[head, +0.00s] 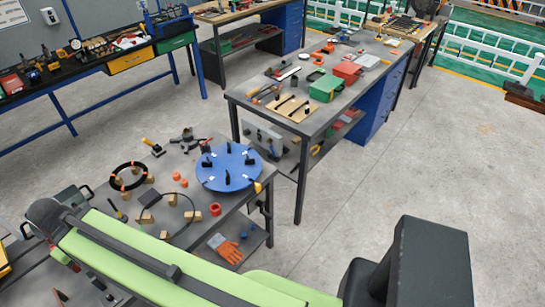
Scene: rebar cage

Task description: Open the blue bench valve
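I cannot clearly make out a blue bench valve in the head view. A flat blue disc (229,166) lies on the low grey table, with several small black upright parts on it. A blue-framed device (168,18) stands on the back-left bench, too small to identify. My green arm crosses the bottom of the view, in front of part of the low table. My gripper's fingers do not show, so I cannot see what they hold.
The low table (176,217) also carries a black ring (129,176), wooden blocks and orange parts. A long workbench (249,97) with tools, a green box (325,88) and a red box (348,72) stands behind. Concrete floor (440,150) is open at right.

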